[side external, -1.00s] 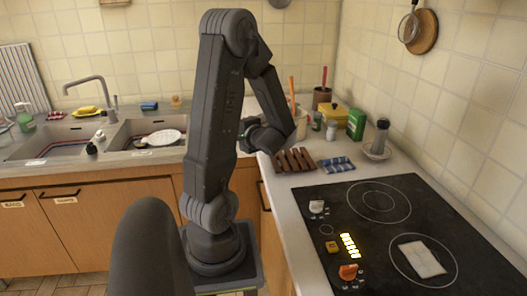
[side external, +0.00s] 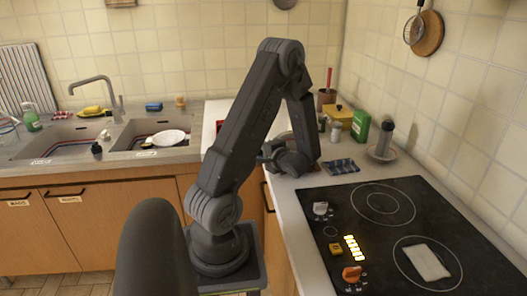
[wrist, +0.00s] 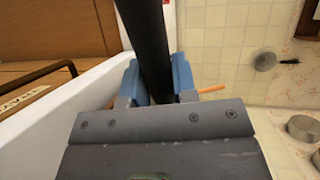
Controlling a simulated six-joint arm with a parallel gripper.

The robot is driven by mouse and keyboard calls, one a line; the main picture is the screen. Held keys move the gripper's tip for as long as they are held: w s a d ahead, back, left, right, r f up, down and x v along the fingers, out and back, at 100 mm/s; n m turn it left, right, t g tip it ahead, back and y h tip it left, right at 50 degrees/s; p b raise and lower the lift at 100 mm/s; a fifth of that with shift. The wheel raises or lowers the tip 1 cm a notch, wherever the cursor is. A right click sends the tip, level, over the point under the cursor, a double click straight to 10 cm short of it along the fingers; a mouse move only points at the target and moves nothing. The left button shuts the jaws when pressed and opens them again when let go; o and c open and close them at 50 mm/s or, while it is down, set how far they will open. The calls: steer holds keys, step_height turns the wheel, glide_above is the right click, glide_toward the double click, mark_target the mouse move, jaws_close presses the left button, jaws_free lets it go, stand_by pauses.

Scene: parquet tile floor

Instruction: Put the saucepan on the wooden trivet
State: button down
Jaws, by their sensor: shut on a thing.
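In the wrist view my gripper (wrist: 157,82) has its two blue fingertips shut on a long dark handle (wrist: 147,32), which runs up out of the top of the picture. I take it for the saucepan's handle; the pan's body is not visible. In the side external view my forearm and wrist are over the counter corner left of the stove, and the fingers are hidden behind the arm. The brown slatted wooden trivet is not visible now; my arm covers its place on the counter.
The black stove (side external: 345,225) is at the right. A blue striped cloth or packet (side external: 340,166), a green box (side external: 360,126), a yellow box (side external: 341,116) and a grey-topped shaker (side external: 384,139) crowd the back counter. A red item (side external: 220,127) shows left of my arm. The sink (side external: 150,135) is further left.

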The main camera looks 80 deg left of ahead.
steer(key=c, duration=0.9)
jaws_free()
steer(key=shift+f, duration=0.15)
steer(key=shift+d+r, duration=0.15)
steer(key=shift+r, duration=0.05)
steer(key=w+d+r+m+t+h, duration=0.1)
steer(key=d+r+t+h, duration=0.3)
steer(key=d, duration=0.9)
steer(key=w+d+r+m+t+h, duration=0.2)
steer(key=d+r+t+h, duration=0.2)
steer(key=d, duration=0.9)
steer(key=w+d+r+m+t+h, duration=0.1)
steer(key=d+r+t+h, duration=0.3)
steer(key=d, duration=0.8)
steer(key=shift+w+d+r+m+h, duration=0.15)
steer(key=shift+r+h, duration=0.25)
steer(key=shift+r, duration=0.2)
steer(key=shift+w+d+r+m+h, duration=0.1)
steer(key=shift+w+r+h, duration=0.1)
steer(key=shift+r+h, duration=0.35)
steer(key=shift+w+d+r+m+h, duration=0.15)
steer(key=shift+r+h, duration=0.1)
steer(key=shift+r, duration=0.45)
